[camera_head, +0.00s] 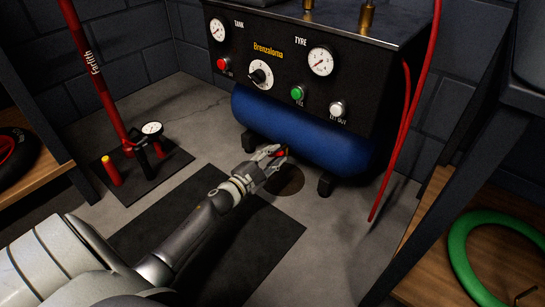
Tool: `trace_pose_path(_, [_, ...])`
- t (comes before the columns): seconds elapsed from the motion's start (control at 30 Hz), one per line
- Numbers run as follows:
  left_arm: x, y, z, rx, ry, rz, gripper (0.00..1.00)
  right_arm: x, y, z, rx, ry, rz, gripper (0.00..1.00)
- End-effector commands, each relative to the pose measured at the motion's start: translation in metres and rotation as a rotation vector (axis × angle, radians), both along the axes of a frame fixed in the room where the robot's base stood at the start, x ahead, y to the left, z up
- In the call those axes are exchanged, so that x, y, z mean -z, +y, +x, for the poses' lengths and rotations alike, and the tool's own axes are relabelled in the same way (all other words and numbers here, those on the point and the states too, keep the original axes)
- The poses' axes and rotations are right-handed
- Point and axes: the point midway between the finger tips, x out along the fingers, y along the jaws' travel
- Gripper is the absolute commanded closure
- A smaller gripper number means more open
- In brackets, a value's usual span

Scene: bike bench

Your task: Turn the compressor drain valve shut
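The compressor (385,92) stands at the back, a black panel box above a blue tank (312,132). The drain valve (283,152) shows as a small red and yellow bit at the lower front of the tank, mostly hidden by my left gripper. My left gripper (277,156) is at the valve, with its fingers around or beside it; I cannot tell whether they touch it. How far the fingers are closed is not clear. The valve handle's angle cannot be made out. My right gripper is not in view.
A dark round patch (289,183) lies on the floor under the valve. A black mat (270,237) lies in front. A red pump with a gauge (152,129) stands at left. A red hose (391,160) hangs at right. Wooden shelves flank both sides, the right one with a green ring (456,250).

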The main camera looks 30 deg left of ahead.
Motion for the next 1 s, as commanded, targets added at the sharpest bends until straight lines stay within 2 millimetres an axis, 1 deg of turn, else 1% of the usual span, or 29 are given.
trace_pose_path(0.03, [0.000,0.000,0.000,0.000,0.000,0.000,0.82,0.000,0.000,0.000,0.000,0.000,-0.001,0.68])
trace_pose_path(0.17, [0.000,0.000,0.000,0.000,0.000,0.000,0.99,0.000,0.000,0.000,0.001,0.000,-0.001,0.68])
trace_pose_path(0.2, [0.000,0.000,0.000,0.000,0.000,0.000,1.00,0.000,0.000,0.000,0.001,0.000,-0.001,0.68])
trace_pose_path(0.57, [-0.001,0.000,0.000,0.000,-0.003,0.039,1.00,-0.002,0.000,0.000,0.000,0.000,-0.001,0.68])
trace_pose_path(0.77, [-0.001,0.000,0.000,0.000,-0.011,0.147,1.00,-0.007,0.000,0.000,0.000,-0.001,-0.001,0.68])
trace_pose_path(1.0, [-0.001,0.000,0.000,0.001,-0.026,0.324,1.00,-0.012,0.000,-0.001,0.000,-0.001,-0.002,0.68])
